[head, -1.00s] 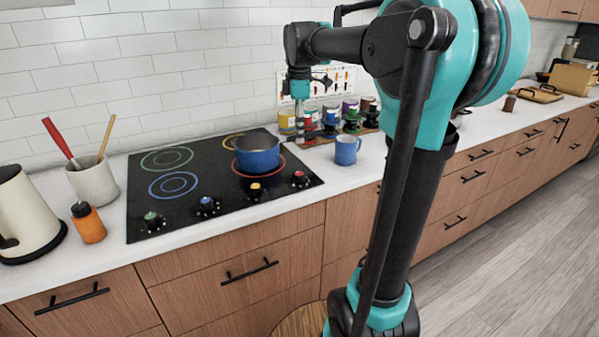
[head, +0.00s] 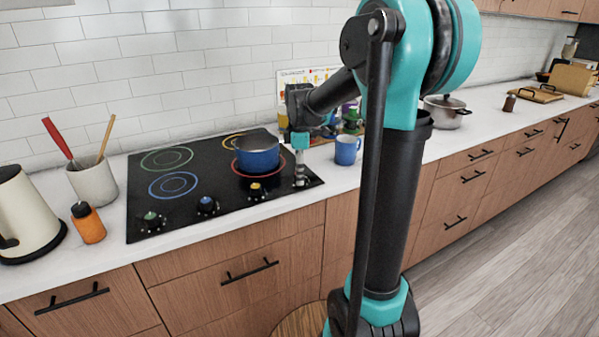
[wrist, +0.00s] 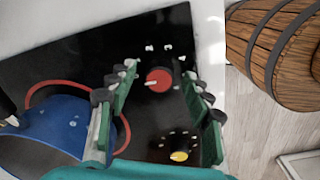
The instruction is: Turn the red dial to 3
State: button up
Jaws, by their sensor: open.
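The red dial (wrist: 160,79) is on the front right corner of the black cooktop (head: 180,222). In the wrist view its white pointer mark faces left, and a few small white marks lie beyond it; their numbers are too small to read. My gripper (wrist: 160,72) is open, with one finger on each side of the dial. Dark gaps show between the fingers and the dial in that view. In the head view my gripper (head: 300,181) points down over the cooktop's right corner and hides the red dial.
A blue pot (head: 257,153) sits on the red ring beside my gripper. The yellow dial (head: 256,192), blue dial (head: 207,206) and green dial (head: 151,219) line the front edge. A blue mug (head: 347,150) stands to the right. A wooden barrel (wrist: 275,45) stands off the counter.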

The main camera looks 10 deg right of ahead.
jog(key=c, duration=1.1)
grip_shut()
